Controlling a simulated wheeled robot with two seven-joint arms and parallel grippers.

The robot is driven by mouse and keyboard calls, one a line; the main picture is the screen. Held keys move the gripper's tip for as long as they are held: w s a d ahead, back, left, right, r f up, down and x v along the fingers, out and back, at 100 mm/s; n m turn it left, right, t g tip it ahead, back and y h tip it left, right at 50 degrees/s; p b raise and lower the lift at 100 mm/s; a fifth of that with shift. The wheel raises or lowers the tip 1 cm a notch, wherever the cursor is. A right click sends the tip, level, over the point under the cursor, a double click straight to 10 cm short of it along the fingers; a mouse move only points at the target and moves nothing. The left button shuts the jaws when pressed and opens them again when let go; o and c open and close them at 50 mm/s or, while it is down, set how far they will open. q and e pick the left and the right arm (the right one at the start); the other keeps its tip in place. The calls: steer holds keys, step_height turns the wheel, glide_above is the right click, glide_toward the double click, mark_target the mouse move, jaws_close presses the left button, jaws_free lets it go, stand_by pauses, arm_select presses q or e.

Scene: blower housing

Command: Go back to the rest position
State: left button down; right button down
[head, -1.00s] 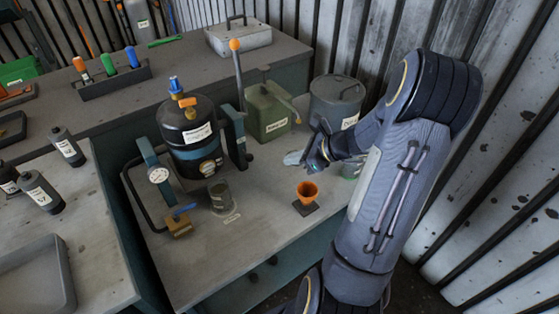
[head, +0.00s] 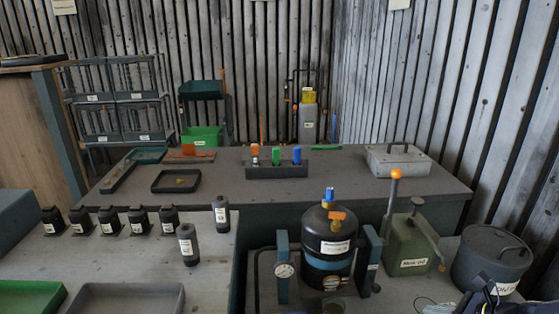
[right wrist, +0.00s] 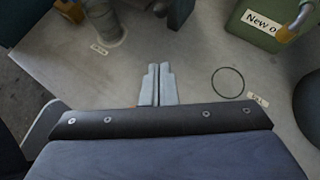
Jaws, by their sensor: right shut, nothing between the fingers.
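My right gripper shows in the right wrist view (right wrist: 157,84), with its two pale fingers together and nothing between them. It is over the grey bench top, left of a thin dark ring (right wrist: 228,82) lying there. In the head view, only a dark part of my right gripper (head: 488,291) shows at the bottom right edge, in front of the grey lidded pot. The black housing (head: 329,246) stands upright in its teal frame with a gauge, left of it. My left gripper is not in view.
A green oil can (head: 408,247) and the grey pot (head: 490,259) stand close to my right arm. A tool rack (head: 276,170) and a metal box (head: 398,161) sit on the back bench. Several black bottles stand on the left bench. The back bench's middle is mostly clear.

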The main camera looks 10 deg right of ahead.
steer(key=s+a+r+n+g+y+p, duration=0.1)
steer(key=s+a+r+n+g, duration=0.15)
steer(key=a+r+n, duration=0.5)
steer(key=s+a+r+n+g+p, duration=0.1)
steer(key=s+a+r+n+p, duration=0.2)
steer(key=a+n, duration=0.6)
steer(key=s+a+r+n+h, duration=0.2)
steer(key=s+a+n, duration=0.4)
steer(key=s+n, duration=0.3)
steer(key=n, duration=0.2)
steer(key=shift+n, duration=0.35)
